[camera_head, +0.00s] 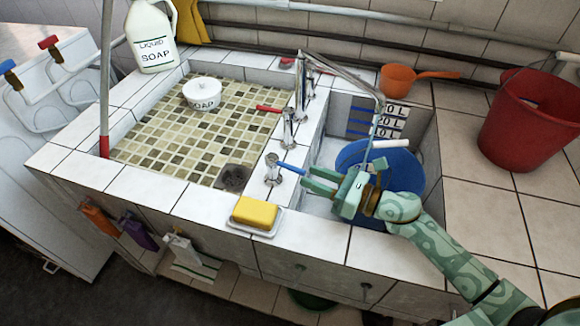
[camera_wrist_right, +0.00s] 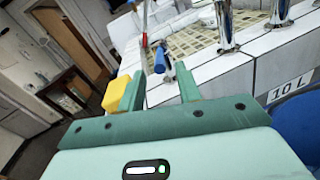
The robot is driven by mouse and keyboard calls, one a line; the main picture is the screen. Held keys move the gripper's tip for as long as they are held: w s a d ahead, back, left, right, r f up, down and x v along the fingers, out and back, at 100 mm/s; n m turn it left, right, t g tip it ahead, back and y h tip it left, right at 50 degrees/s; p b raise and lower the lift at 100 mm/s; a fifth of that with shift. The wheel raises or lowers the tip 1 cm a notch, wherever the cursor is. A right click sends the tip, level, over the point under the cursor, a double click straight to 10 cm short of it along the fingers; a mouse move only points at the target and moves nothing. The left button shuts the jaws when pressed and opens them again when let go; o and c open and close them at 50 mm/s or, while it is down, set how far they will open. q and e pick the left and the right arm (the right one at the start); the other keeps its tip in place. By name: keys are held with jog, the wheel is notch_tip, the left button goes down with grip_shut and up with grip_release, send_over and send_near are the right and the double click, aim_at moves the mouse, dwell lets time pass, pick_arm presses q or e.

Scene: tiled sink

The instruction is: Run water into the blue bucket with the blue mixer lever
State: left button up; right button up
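The blue mixer lever (camera_head: 292,168) sticks out from a chrome valve (camera_head: 273,170) on the divider left of the small basin. It also shows in the wrist view (camera_wrist_right: 161,58), ahead of and between my finger lines. My right gripper (camera_head: 312,179) is open and empty, its fingers pointing left toward the lever with a small gap. The blue bucket (camera_head: 408,172) stands in the small basin, partly hidden by my gripper and wrist. The chrome spout (camera_head: 345,72) reaches over the bucket; a thin pale line hangs below its end, and I cannot tell if it is water. My left gripper is out of view.
A red lever (camera_head: 268,108) sits behind the blue one. A yellow sponge (camera_head: 255,212) lies on a dish at the front edge. A red bucket (camera_head: 528,120) and orange ladle (camera_head: 400,80) stand at right. The tiled basin holds a soap pot (camera_head: 201,94).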

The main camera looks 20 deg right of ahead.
aim_at(279, 163)
jog(key=x, duration=0.6)
jog(key=shift+w+a+f, duration=0.1)
jog(key=shift+w+a, duration=0.2)
grip_shut()
